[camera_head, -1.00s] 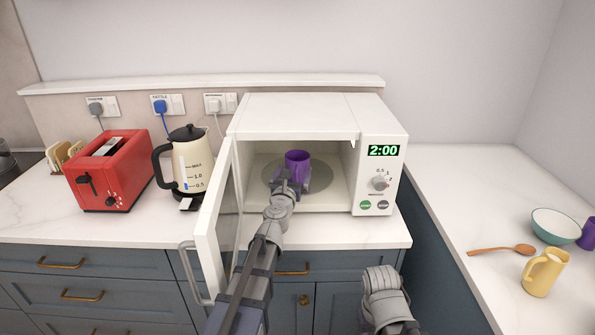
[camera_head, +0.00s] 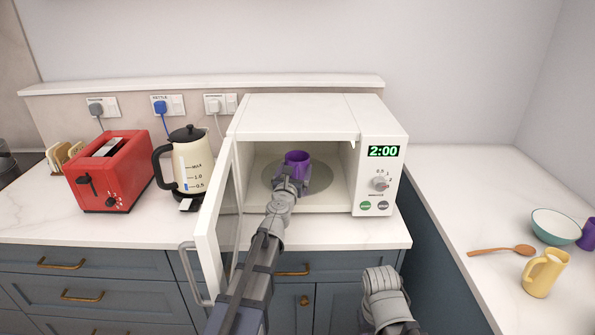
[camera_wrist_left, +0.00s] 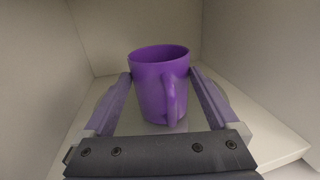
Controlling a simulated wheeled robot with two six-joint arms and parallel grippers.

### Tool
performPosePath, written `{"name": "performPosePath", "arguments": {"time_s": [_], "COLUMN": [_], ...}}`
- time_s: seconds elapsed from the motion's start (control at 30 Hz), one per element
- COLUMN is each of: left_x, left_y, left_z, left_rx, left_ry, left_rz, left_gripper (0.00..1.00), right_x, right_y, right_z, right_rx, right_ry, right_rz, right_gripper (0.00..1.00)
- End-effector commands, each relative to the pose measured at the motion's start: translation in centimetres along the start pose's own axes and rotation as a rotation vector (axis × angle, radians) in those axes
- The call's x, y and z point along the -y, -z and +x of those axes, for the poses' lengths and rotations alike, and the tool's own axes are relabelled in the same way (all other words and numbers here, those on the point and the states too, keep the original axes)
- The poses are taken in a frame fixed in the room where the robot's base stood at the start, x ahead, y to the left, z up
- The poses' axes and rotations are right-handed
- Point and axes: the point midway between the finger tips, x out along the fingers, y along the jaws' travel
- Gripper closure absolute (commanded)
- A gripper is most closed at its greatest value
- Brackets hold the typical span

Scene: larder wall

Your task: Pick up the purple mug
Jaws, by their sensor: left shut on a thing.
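The purple mug (camera_head: 297,160) is inside the open white microwave (camera_head: 300,118), over the round turntable (camera_head: 322,180). My left gripper (camera_head: 292,178) reaches in through the open front and is shut on the mug. In the left wrist view the purple mug (camera_wrist_left: 160,82) is upright between the two fingers of my left gripper (camera_wrist_left: 162,88), its handle facing the camera. I cannot tell whether the mug's base touches the turntable. My right arm shows only in part at the bottom of the head view, and its gripper is out of sight.
The microwave door (camera_head: 216,215) stands open to the left of my left arm. A cream kettle (camera_head: 190,162) and red toaster (camera_head: 110,172) stand further left.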

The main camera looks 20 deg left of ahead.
Motion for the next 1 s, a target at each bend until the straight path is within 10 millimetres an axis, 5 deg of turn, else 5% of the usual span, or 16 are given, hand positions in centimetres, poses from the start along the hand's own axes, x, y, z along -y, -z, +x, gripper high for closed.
{"name": "performPosePath", "arguments": {"time_s": [0.27, 1.0], "left_x": [0.0, 0.67], "left_y": [0.01, -0.86], "left_z": [-0.02, -0.31], "left_rx": [0.0, 0.001], "left_ry": [0.0, 0.0], "left_rz": [0.0, 0.0], "left_gripper": [1.0, 1.0], "right_x": [0.0, -0.08], "right_y": [0.0, -0.05], "right_z": [0.01, -0.83], "right_rx": [0.0, 0.0], "right_ry": [0.0, 0.0], "right_rz": [0.0, 0.0], "right_gripper": [0.5, 0.5]}}
